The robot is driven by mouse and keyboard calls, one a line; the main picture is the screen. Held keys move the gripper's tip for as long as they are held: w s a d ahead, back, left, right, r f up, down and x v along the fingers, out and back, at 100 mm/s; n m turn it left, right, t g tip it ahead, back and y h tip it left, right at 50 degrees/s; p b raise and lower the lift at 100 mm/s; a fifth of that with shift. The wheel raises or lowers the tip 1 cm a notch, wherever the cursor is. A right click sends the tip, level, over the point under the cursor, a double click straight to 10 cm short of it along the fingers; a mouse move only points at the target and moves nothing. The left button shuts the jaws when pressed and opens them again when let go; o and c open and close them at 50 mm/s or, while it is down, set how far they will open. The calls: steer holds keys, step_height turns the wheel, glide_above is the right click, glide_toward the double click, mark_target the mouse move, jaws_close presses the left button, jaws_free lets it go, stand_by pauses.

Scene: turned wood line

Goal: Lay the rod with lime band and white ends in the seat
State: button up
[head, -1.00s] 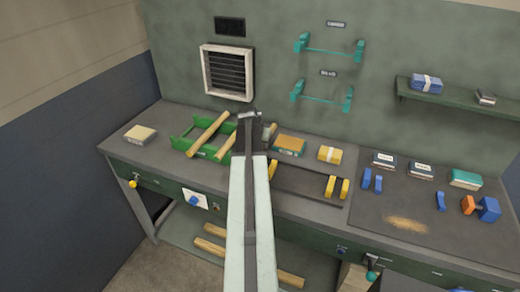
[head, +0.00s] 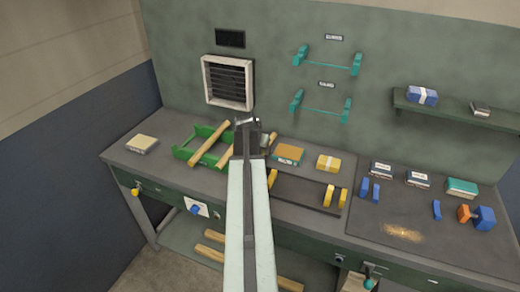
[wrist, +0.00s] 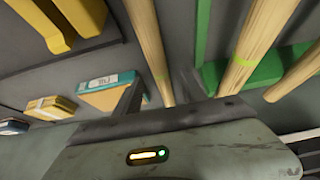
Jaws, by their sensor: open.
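Wooden rods lie on and beside a green cradle (head: 180,152) on the bench. In the wrist view one rod (wrist: 148,40) with a faint lime band runs between my open fingers. A second rod (wrist: 262,25) with a clearer lime band lies to its right, over the green cradle, and a third (wrist: 298,72) is at the right edge. I cannot make out white ends. My gripper (head: 246,124) is over the bench beside the cradle and hides part of the rods; its fingers show in the wrist view (wrist: 162,92). Yellow upright blocks (head: 329,196) may be a seat; I cannot tell.
An orange box (head: 289,153) and a yellow box (head: 328,163) stand right of my gripper. Blue blocks (head: 365,188) stand farther right. Teal brackets (head: 322,110) are on the wall. A yellow-topped box (head: 142,144) is at the left.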

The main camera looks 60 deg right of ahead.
steer(key=p+v, duration=0.5)
steer(key=v, duration=0.3)
steer(key=shift+p, duration=0.3)
steer(key=shift+r, duration=0.15)
steer(key=w+a+f+n+y, duration=0.1)
steer(key=w+a+n, duration=0.2)
steer(key=w+a, duration=0.6)
steer(key=w+a+f+n+t+y, duration=0.1)
steer(key=w+a+n+y, duration=0.15)
steer(key=w+a, duration=0.7)
steer(key=w+a+f+n, duration=0.1)
steer(key=w+a+n, duration=0.25)
steer(key=a, duration=1.05)
steer(key=a+n+g+y, duration=0.1)
steer(key=a+n, duration=0.7)
steer(key=a, duration=2.2)
steer(key=shift+y, duration=0.75)
steer(key=shift+o, duration=0.3)
steer(key=shift+s+a, duration=0.15)
steer(key=shift+a, duration=0.1)
steer(key=shift+o, duration=0.2)
steer(key=shift+d, duration=0.1)
